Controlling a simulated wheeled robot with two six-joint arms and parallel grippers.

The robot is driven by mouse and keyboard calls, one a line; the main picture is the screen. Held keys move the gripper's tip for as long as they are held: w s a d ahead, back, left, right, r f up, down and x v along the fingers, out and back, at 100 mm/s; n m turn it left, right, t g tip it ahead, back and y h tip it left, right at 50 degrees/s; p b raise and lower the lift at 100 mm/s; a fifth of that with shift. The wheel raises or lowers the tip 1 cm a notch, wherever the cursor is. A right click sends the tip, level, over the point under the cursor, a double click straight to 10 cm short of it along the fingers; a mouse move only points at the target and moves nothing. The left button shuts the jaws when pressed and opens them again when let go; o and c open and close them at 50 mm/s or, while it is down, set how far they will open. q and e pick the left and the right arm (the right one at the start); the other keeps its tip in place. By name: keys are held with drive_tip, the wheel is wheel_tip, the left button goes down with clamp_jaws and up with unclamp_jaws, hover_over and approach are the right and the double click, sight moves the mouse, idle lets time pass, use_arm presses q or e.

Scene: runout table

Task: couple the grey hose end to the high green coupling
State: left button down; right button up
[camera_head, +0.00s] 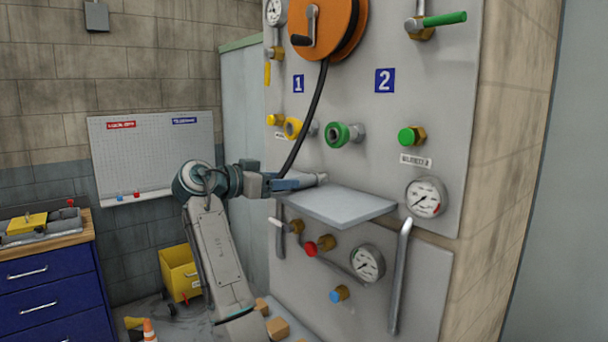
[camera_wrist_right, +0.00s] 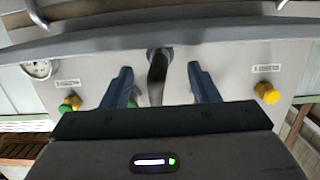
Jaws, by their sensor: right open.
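The grey hose end (camera_head: 315,179) lies at the shelf, pointing right, with the black hose (camera_head: 307,115) running up from it. In the right wrist view, the dark hose (camera_wrist_right: 157,78) lies between my fingers, leading to a grey collar (camera_wrist_right: 159,54). My right gripper (camera_head: 298,182) is open around it; whether a finger touches it I cannot tell. High on the panel are a green ring fitting (camera_head: 338,135) with a grey body and a brass coupling with a green front (camera_head: 407,137). The green-fronted one also shows in the wrist view (camera_wrist_right: 67,107). My left gripper is out of view.
The grey shelf (camera_head: 345,207) juts out below the couplings. A yellow ring fitting (camera_head: 292,128) sits left of the green ring. A gauge (camera_head: 426,197) and a vertical handle (camera_head: 399,280) stand on the right. The orange reel (camera_head: 335,25) hangs above.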

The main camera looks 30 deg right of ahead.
sight(302, 180)
drive_tip(key=d+p, duration=0.3)
drive_tip(key=shift+w+d, duration=0.25)
drive_tip(key=shift+d, duration=0.1)
drive_tip(key=shift+d+f+p, duration=0.25)
drive_tip(key=shift+d+p, duration=0.55)
drive_tip(key=shift+d, duration=0.05)
drive_tip(key=shift+d+f, duration=0.3)
drive_tip(key=shift+d, duration=0.25)
drive_tip(key=shift+w+a, duration=0.1)
drive_tip(key=shift+c, duration=0.5)
drive_tip(key=shift+a, duration=0.1)
drive_tip(key=c, duration=0.8)
clamp_jaws()
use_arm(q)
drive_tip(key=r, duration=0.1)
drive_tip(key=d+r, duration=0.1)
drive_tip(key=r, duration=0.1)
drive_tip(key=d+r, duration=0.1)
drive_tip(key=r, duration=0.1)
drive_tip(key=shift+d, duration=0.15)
